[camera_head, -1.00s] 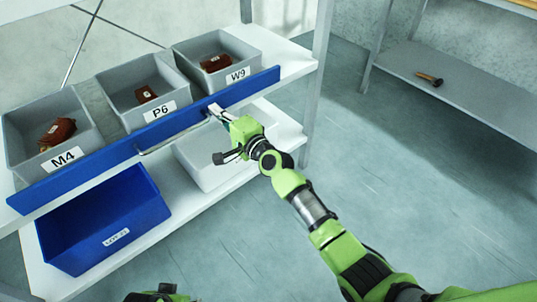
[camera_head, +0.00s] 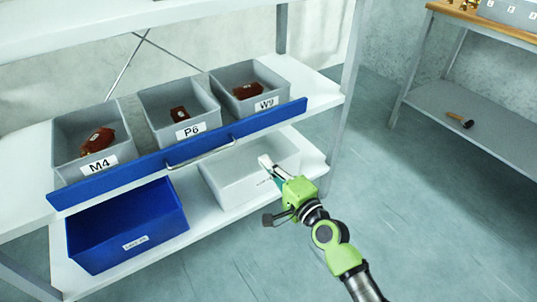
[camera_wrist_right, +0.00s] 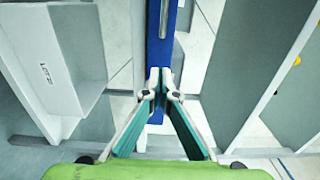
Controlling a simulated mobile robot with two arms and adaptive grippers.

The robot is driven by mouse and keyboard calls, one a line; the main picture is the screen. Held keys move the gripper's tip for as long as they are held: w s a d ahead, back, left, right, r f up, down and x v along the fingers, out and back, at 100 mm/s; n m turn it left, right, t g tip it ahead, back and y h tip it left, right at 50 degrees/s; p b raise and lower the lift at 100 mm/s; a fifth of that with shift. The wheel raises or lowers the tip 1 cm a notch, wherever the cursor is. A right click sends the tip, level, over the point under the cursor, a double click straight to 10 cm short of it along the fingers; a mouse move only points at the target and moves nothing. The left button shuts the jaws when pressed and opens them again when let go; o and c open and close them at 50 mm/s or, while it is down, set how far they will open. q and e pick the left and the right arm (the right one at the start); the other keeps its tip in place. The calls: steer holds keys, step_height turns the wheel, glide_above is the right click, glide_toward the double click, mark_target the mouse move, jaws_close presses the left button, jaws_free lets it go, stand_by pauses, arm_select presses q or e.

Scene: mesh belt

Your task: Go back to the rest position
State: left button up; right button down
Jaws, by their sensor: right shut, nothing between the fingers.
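My right gripper (camera_head: 267,163) is in front of the shelf, below the blue front bar (camera_head: 110,178) and its handle (camera_head: 200,154). In the head view it overlaps the white bin (camera_head: 235,178) on the lower shelf. Its fingers are shut and empty. In the right wrist view the fingertips (camera_wrist_right: 162,80) meet in front of the blue bar (camera_wrist_right: 160,38), with a gap that I cannot judge. My left gripper is not in view.
Grey bins M4 (camera_head: 70,132), P6 (camera_head: 150,110) and W9 (camera_head: 228,80) hold brown objects behind the bar. A blue bin (camera_head: 125,235) is on the lower shelf. A hammer (camera_head: 460,121) lies on the right bench's shelf. The floor (camera_head: 430,230) at right is clear.

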steer(key=shift+s+d, duration=0.1)
steer(key=shift+s, duration=0.1)
